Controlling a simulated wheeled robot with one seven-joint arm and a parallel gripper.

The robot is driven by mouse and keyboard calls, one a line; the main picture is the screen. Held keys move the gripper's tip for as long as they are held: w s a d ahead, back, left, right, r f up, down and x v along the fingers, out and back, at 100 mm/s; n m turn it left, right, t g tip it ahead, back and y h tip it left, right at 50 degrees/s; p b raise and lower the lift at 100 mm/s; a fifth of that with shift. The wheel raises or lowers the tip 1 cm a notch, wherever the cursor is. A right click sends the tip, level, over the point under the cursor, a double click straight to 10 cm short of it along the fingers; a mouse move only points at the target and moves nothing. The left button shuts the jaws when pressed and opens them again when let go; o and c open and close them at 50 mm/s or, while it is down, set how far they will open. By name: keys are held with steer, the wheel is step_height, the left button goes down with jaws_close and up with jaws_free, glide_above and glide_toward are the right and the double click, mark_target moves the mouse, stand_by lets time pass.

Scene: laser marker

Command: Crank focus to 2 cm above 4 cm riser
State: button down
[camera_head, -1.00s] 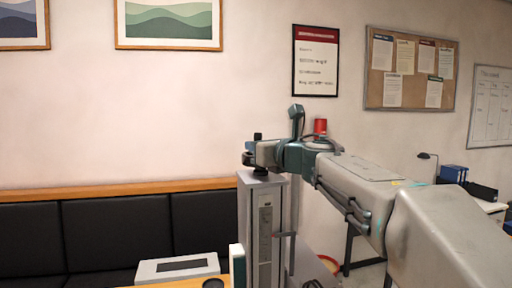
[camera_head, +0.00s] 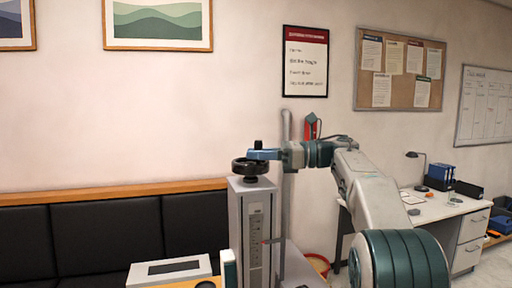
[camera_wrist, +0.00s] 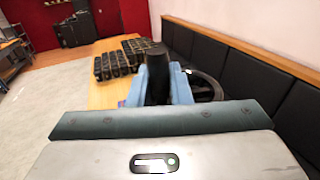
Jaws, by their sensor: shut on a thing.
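The laser marker's grey column (camera_head: 240,230) stands at centre in the head view. On its top is a black handwheel (camera_head: 245,169) with an upright black crank handle (camera_head: 258,145). My gripper (camera_head: 260,154) is at the wheel's top, its blue fingers shut on that handle. In the wrist view the handle (camera_wrist: 158,78) stands between my fingers (camera_wrist: 157,92), and part of the handwheel (camera_wrist: 210,86) shows to the right. A scale strip (camera_head: 258,242) with a small red pointer (camera_head: 269,241) is on the column's front; its numbers are too small to read. I cannot make out the riser.
A white box with a dark panel (camera_head: 168,272) sits left of the column. A black padded bench (camera_head: 85,240) lines the wall. Several dark blocks (camera_wrist: 117,62) lie on the wooden table (camera_wrist: 108,92) in the wrist view. A desk (camera_head: 440,210) stands to the right.

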steer(key=n+g+p, duration=0.2)
steer(key=g, duration=0.1)
steer(key=n+g+p, duration=0.1)
steer(key=shift+w+d+r+g+p, duration=0.3)
steer(key=shift+w+r+p, duration=0.05)
steer(key=shift+w, duration=0.05)
steer(key=shift+w+n+g+h+p, duration=0.15)
steer(key=shift+n+g+h+p, duration=0.35)
steer(key=shift+n+g+p, duration=0.55)
steer(key=shift+f+g+p, duration=0.15)
steer(key=shift+g+p, duration=0.25)
steer(key=shift+g, duration=0.25)
steer(key=c, duration=1.4)
jaws_free()
steer(key=shift+f, duration=0.1)
steer(key=shift+f+t+b, duration=0.2)
steer(key=shift+t+b, duration=0.1)
steer(key=shift+b, duration=0.3)
